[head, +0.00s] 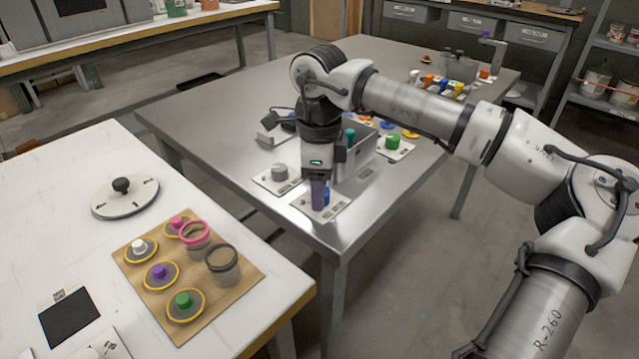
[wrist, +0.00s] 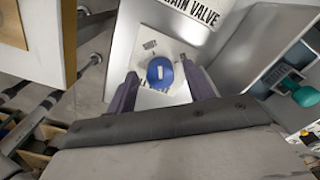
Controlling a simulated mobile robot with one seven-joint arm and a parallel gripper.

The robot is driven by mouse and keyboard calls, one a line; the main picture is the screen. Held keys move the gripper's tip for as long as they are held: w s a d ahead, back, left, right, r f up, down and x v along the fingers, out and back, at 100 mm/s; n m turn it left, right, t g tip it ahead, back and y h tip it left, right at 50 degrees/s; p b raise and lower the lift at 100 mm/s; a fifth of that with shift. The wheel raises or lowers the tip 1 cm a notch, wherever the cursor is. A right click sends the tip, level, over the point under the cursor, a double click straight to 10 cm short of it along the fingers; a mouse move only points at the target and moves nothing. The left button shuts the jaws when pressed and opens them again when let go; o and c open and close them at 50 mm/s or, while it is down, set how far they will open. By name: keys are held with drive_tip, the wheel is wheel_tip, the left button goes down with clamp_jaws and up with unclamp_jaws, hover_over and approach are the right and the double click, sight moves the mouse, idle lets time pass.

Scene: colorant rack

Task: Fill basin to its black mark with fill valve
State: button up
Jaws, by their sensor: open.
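My gripper (head: 318,200) points down over the front corner of the metal table, its fingers purple-grey. In the wrist view my gripper (wrist: 162,80) is open, with one finger on each side of a round blue knob (wrist: 160,72). I cannot tell whether the fingers touch it. The blue knob (head: 326,196) stands on a white plate (head: 338,208), partly hidden by a finger. A large label by it reads "...AIN VALVE" (wrist: 190,14), cut off. A grey metal box (head: 357,160), perhaps the basin, stands behind my gripper. Its inside and any black mark are hidden.
A grey knob (head: 279,172) on its own plate is left of my gripper. A green knob (head: 392,142) and a teal knob (head: 350,136) stand by the box. The white table (head: 80,190) at left holds a board (head: 240,285) with jars and coloured knobs.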

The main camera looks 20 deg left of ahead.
wheel_tip(320, 180, up, 14)
drive_tip(key=p, duration=0.1)
idle(0.5)
drive_tip(key=shift+f, duration=0.1)
idle(6.7)
